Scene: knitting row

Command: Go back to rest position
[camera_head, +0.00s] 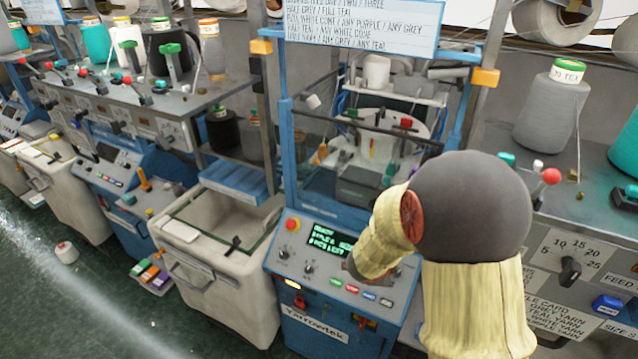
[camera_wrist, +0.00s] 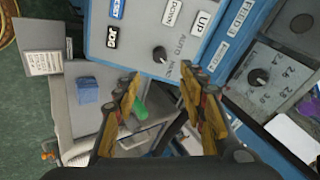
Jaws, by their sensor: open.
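My gripper (camera_wrist: 160,75) is open in the wrist view, its two yellow-and-dark fingers spread apart with nothing held between them.
A grey bin (camera_head: 215,287) stands left of the machine. A shelf with grey cone yarn (camera_head: 553,113) and a red-knobbed lever (camera_head: 551,176) lies close right of my arm. A white cone (camera_head: 66,252) is on the green floor, which is mostly open at left.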

